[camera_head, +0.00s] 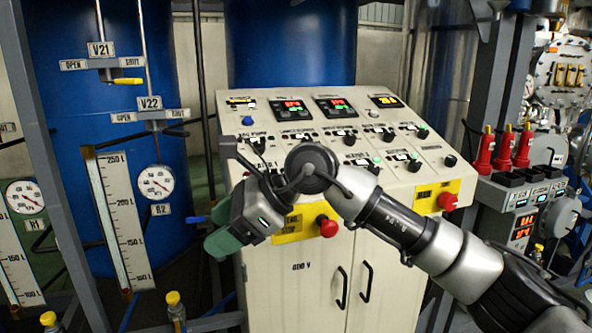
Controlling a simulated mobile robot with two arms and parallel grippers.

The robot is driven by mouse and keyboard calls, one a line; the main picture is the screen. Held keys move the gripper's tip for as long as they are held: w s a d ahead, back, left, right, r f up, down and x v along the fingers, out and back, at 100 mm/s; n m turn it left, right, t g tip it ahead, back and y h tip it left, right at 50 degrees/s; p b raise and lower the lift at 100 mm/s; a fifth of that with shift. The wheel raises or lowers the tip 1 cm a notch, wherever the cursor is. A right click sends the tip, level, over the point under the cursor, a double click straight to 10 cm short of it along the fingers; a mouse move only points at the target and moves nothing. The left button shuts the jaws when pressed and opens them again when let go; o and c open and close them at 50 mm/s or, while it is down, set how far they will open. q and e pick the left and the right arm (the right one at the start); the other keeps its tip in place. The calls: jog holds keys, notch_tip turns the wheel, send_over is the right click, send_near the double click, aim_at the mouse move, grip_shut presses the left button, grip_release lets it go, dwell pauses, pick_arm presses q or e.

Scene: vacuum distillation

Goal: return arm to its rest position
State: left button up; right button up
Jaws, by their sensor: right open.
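My right arm (410,232) comes in from the lower right and reaches across the front of the control console (310,285). Its wrist covers part of the sloped panel and the front edge. My right gripper (218,228) points to the lower left, with green fingers, in front of the console's left edge. It is open, and I see nothing between its fingers. I cannot tell whether it touches the console. My left gripper is not in view.
Red emergency buttons on yellow plates, one left (328,227) and one right (447,201), are close to my arm. A blue tank (75,130) with valves and gauges stands left. Red-topped fixtures (504,148) stand right. Grey posts flank the console.

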jog(key=s+a+r+m+g+y, duration=0.15)
jog(key=s+m+y, duration=0.3)
jog(key=y, duration=0.45)
jog(key=w+d+f+n+t+h, duration=0.3)
jog(key=d+f+n+t+h, duration=0.6)
jog(key=n, duration=0.8)
jog(key=w+d+f+n+t+h, duration=0.3)
jog(key=d+f+n+t+h, duration=0.3)
jog(key=d+n+t, duration=0.85)
jog(key=s+d+f+m+g+h, duration=0.2)
jog(key=s+f+m+g+h, duration=0.15)
jog(key=f+g, duration=0.45)
jog(key=s+d+f+m+g+h, duration=0.1)
jog(key=s+d+f+m+g, duration=0.3)
jog(key=s+f, duration=0.6)
jog(key=s+d+f+m+g, duration=0.2)
jog(key=s+d+f+g, duration=0.35)
jog(key=s, duration=0.95)
notch_tip(320, 180, down, 28)
jog(key=a+g, duration=0.2)
jog(key=s+d+f+g, duration=0.1)
jog(key=s+d+f, duration=0.1)
jog(key=s+f, duration=1.3)
jog(key=shift+s+d+f+n, duration=0.15)
jog(key=shift+s+d+n, duration=0.3)
jog(key=shift+s, duration=0.25)
